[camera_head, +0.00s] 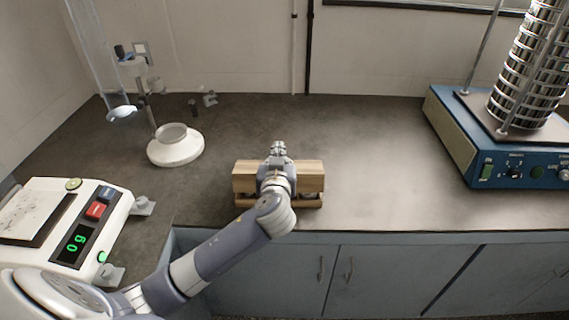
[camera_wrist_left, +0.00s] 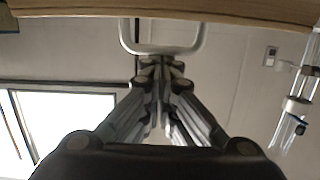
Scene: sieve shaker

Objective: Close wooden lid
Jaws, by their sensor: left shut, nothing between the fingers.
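The wooden box (camera_head: 246,178) stands at the front edge of the bench, with a lower wooden strip below its front face and a dark gap between them. My left arm reaches over the middle of the box and hides part of it. My left gripper (camera_head: 278,147) is at the box's far side, shut and empty. In the left wrist view the gripper (camera_wrist_left: 160,62) has its fingertips together close to a metal U-shaped handle (camera_wrist_left: 200,42) on a wooden edge (camera_wrist_left: 230,10). I cannot tell whether they touch. The lid's angle is unclear. My right gripper is out of view.
A digital scale (camera_head: 125,205) sits at the left. A white round base with a stand (camera_head: 176,150) is behind it. A blue sieve shaker (camera_head: 460,150) with stacked sieves (camera_head: 527,75) stands at the right. The bench between box and shaker is clear.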

